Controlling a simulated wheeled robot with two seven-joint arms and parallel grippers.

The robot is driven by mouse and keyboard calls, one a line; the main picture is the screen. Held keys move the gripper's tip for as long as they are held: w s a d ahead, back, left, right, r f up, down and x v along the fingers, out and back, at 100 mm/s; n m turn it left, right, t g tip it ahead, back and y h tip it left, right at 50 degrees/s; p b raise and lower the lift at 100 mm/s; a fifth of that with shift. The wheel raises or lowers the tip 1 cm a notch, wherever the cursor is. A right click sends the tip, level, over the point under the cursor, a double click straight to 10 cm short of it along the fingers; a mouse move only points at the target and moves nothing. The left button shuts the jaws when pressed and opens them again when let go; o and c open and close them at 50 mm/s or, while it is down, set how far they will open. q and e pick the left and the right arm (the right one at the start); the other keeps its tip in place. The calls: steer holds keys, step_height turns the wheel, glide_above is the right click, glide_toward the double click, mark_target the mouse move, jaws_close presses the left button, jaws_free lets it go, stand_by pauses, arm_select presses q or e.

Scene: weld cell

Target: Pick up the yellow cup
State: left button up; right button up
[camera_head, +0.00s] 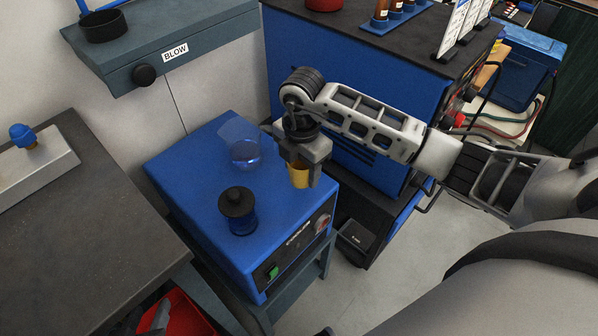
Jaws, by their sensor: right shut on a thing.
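The yellow cup (299,178) shows between the fingers of my right gripper (301,167), over the right part of the blue machine's top. My right gripper points down and is shut on the cup. The fingers and the gripper body hide the cup's upper part. I cannot tell whether its base touches the machine top or is a little above it. My left gripper is not in view.
The blue machine (180,172) also carries a clear blue cup (245,153) and a dark blue round container with a black top (238,208). A dark bench (90,230) stands at left. A blue cabinet (345,60) stands behind my right arm.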

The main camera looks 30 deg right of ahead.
steer(key=s+r, duration=0.8)
steer(key=s, duration=0.5)
steer(key=shift+d+r, duration=0.15)
steer(key=shift+r, duration=0.1)
